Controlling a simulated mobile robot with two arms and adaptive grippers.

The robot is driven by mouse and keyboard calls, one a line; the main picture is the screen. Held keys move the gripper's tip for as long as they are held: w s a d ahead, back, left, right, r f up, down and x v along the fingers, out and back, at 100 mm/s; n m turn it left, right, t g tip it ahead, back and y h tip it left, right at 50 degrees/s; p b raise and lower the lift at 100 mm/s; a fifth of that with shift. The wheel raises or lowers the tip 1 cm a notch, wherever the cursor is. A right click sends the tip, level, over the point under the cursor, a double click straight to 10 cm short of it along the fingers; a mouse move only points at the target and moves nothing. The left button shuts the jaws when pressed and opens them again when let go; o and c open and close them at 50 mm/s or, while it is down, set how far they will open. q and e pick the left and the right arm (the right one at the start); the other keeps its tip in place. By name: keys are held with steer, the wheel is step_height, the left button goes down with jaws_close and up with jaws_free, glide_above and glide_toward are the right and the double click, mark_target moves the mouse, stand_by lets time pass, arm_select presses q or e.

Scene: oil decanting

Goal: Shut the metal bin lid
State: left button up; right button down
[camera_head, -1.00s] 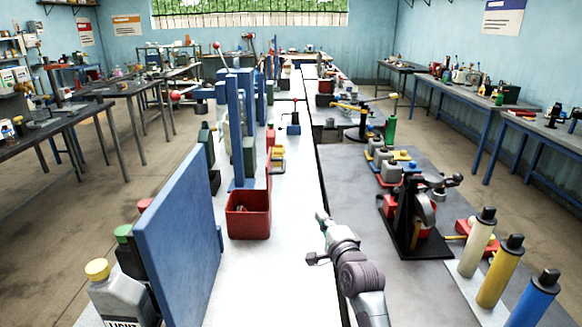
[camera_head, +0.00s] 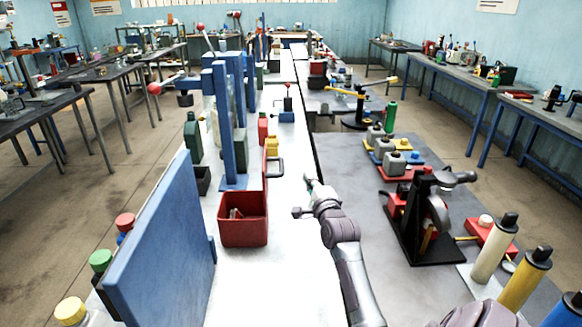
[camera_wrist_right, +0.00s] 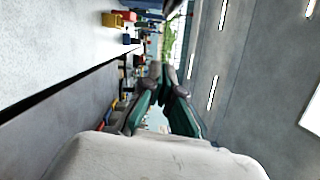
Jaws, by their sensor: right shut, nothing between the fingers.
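My right gripper (camera_head: 308,198) reaches forward over the white bench top, right of an open red box, and holds nothing. In the right wrist view its two green-and-grey fingers (camera_wrist_right: 166,80) come together at the tips, shut and empty. My left gripper is not in view.
A black-framed device (camera_head: 428,215) and coloured cylinders (camera_head: 495,242) stand at right. The bench strip around the gripper is clear.

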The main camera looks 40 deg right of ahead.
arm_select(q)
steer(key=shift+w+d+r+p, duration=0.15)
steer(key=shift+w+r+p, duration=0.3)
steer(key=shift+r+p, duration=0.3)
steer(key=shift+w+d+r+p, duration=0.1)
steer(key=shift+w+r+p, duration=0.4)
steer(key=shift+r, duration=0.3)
arm_select(e)
steer(key=w+a, duration=0.1)
steer(key=w, duration=0.5)
steer(key=shift+w+r, duration=0.25)
steer(key=shift+r, duration=0.1)
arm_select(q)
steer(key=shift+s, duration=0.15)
